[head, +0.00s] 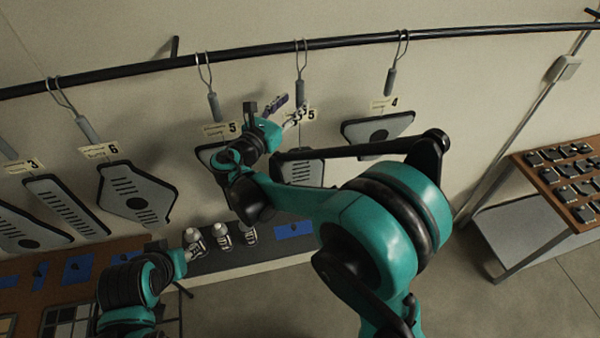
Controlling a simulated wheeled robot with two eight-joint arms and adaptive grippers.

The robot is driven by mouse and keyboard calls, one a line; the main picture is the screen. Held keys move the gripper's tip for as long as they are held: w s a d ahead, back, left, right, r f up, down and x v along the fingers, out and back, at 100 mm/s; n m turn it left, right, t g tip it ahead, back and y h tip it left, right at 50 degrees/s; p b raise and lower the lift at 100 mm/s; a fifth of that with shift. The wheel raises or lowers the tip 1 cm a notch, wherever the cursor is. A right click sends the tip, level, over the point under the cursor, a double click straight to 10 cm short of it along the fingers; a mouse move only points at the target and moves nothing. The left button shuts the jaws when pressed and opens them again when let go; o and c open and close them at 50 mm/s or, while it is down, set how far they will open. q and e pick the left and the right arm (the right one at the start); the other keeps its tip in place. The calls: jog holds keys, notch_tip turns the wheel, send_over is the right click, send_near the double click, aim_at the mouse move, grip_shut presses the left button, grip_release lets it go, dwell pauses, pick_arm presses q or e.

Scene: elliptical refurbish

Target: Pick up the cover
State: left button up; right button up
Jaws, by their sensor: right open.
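Several grey covers with dark edges hang by the wall below a black rail. One slotted cover with a round dark spot (138,192) hangs at the left under a tag marked 6. Another cover (378,130) hangs at the right under a tag marked 4. A slotted cover (302,171) in the middle is partly hidden by my right arm, as is the cover (208,153) left of it. My right gripper (288,110) is open and empty, near the middle hook and tag.
The black rail (350,40) spans the top, with hooks on it. A low bench with white bottle-like items (222,237) and blue patches (293,230) stands below. A brown table (543,175) with rows of dark parts is at the right. The floor between is clear.

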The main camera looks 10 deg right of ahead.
aim_at(298, 98)
jog(key=p+x, duration=0.1)
jog(key=x, duration=0.2)
jog(key=shift+w+d+r, duration=0.2)
jog(key=shift+w+d, duration=0.3)
jog(key=shift+s, duration=0.1)
grip_shut()
jog(key=shift+r, duration=0.1)
